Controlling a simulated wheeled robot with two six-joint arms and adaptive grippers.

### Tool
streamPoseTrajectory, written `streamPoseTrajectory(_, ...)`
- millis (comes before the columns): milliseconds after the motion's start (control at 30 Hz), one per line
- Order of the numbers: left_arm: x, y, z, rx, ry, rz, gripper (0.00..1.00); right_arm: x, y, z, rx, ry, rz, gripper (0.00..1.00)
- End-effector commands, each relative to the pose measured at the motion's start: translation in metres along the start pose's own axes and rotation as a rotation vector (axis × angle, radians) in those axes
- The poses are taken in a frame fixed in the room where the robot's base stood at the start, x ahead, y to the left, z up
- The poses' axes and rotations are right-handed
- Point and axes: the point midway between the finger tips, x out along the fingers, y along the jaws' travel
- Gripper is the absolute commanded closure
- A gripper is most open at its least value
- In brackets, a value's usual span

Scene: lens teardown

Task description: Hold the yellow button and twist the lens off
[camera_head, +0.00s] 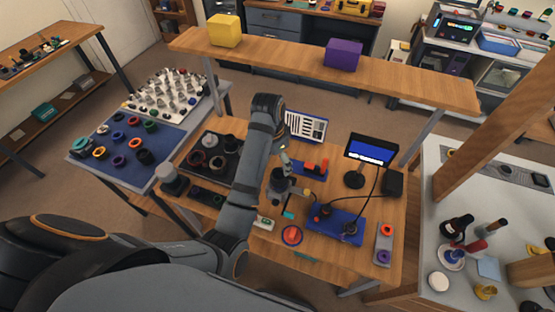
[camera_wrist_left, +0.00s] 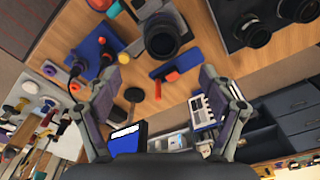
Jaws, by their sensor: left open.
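A dark camera body with a round lens (camera_wrist_left: 160,38) stands on the wooden bench in the left wrist view. In the head view the dark lens unit (camera_head: 279,184) is at the middle of the bench, partly behind my left arm. My left gripper (camera_head: 286,160) hangs over the bench near the lens unit. My right gripper is not in view.
A blue block with a red-orange part (camera_head: 312,167) lies close beside the lens unit. A blue board with cables (camera_head: 335,228) and a small monitor (camera_head: 371,150) stand to the right. A dark tray (camera_head: 228,146) holds rings at left. A wooden shelf (camera_head: 290,58) spans the back.

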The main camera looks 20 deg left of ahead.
Motion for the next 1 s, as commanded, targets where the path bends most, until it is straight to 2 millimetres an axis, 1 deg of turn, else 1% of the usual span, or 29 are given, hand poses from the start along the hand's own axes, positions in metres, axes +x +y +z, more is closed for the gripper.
streamPoseTrajectory(67, 0.006, 0.0, 0.001, -0.001, -0.003, 0.001, 0.18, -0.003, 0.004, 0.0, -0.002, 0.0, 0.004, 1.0)
streamPoseTrajectory(167, 0.022, 0.001, 0.002, -0.002, -0.005, 0.003, 0.18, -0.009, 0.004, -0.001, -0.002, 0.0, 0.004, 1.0)
streamPoseTrajectory(400, 0.07, 0.0, 0.001, -0.003, -0.004, 0.001, 0.18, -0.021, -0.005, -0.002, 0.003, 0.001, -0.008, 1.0)
streamPoseTrajectory(533, 0.09, -0.001, 0.001, -0.003, -0.002, 0.0, 0.18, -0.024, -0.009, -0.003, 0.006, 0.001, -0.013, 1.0)
streamPoseTrajectory(700, 0.102, -0.001, 0.001, -0.003, 0.0, -0.001, 0.18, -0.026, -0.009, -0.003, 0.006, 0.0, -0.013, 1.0)
streamPoseTrajectory(933, 0.104, -0.001, 0.001, -0.004, 0.001, -0.001, 0.18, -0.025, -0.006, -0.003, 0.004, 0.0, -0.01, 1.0)
streamPoseTrajectory(967, 0.104, -0.001, 0.001, -0.004, 0.001, -0.001, 0.19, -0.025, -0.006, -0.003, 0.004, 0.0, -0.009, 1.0)
streamPoseTrajectory(1000, 0.104, -0.001, 0.001, -0.004, 0.001, -0.001, 0.25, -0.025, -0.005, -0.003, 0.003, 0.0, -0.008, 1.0)
